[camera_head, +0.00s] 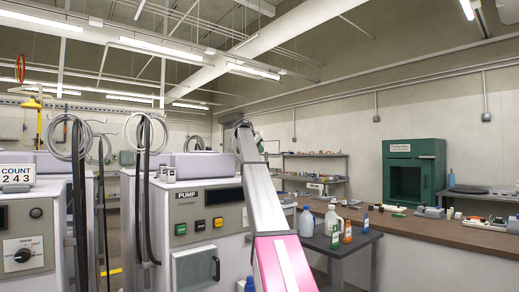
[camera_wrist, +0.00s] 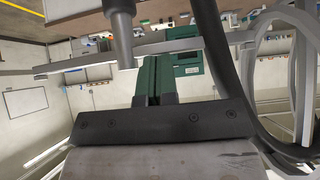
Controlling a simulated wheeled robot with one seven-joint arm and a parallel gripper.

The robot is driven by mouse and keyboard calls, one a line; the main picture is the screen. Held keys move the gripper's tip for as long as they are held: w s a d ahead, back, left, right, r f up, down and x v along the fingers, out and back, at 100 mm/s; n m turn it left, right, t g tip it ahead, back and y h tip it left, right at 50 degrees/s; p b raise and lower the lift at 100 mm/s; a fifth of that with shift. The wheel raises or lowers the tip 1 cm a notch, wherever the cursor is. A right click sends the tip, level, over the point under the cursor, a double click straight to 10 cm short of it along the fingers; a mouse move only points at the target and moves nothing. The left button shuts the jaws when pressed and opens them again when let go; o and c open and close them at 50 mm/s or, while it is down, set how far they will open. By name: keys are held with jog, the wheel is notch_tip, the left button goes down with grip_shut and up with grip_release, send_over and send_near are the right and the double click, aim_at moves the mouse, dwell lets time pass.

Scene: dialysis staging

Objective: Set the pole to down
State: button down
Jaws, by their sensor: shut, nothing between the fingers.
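A grey pole (camera_wrist: 122,38) with a wider collar at its top end of the picture shows in the wrist view, left of and beyond my fingers. I cannot tell its height setting. In the head view, the white pump machine (camera_head: 160,215) carries looped grey tubing (camera_head: 130,122) and dark hanging hoses on its top; any pole there is hard to make out. My gripper (camera_wrist: 153,60) has green fingers pressed together in the wrist view, empty and apart from the pole.
A dark hose (camera_wrist: 210,40) and a pale tubing loop (camera_wrist: 270,85) hang close right of my fingers. A second white machine (camera_head: 30,230) stands left.

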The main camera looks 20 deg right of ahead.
jog(key=shift+f, duration=0.1)
notch_tip(320, 180, down, 9)
dwell(0.4)
